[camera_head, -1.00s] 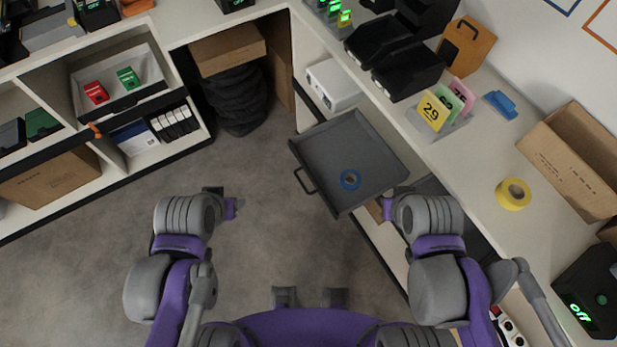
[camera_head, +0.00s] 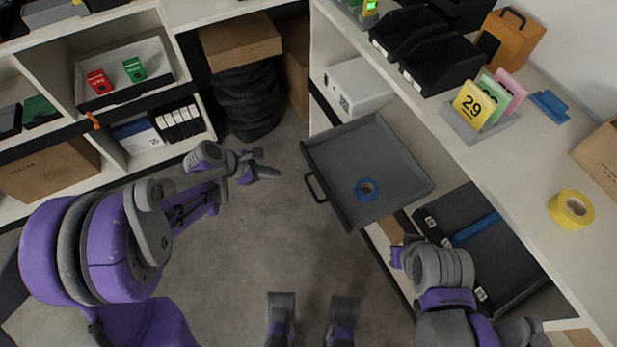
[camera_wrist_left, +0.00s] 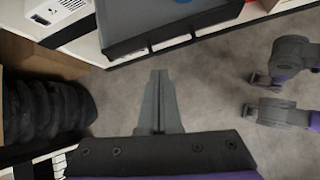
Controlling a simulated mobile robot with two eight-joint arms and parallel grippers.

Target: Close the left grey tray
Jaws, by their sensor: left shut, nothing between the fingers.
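The left grey tray (camera_head: 345,150) is pulled out from under the right-hand counter, with a roll of blue tape (camera_head: 368,190) lying in it. Its black handle (camera_head: 314,188) is on the side facing the open floor. My left gripper (camera_head: 266,163) is shut and empty, over the floor left of the tray and apart from its handle. In the left wrist view the shut fingers (camera_wrist_left: 160,78) point at the tray front (camera_wrist_left: 150,40). My right gripper (camera_head: 396,256) is low by the counter front, mostly hidden by its own wrist.
A second grey tray (camera_head: 505,262) with a blue item sits right of the first, under the counter. A white box (camera_head: 358,88) is on the shelf behind. A dark ribbed stack (camera_head: 247,100) stands at the back.

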